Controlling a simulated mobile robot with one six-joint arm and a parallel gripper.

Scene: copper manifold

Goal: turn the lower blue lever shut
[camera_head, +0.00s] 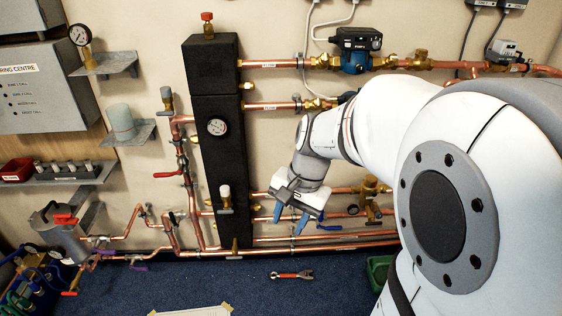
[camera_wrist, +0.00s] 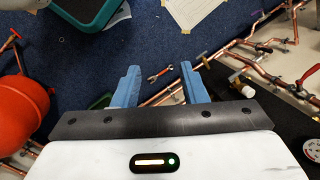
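The wrist view shows the same open fingers (camera_wrist: 159,68) above a pipe and the blue floor. I cannot clearly make out the lower lever in the wrist view; the gripper body may hide it.
A tall black manifold block (camera_head: 220,150) with a gauge stands left of my gripper. A red-handled wrench (camera_head: 291,275) lies on the floor below. A green box (camera_head: 379,270) stands at lower right. A red vessel (camera_wrist: 22,108) fills the wrist view's left edge.

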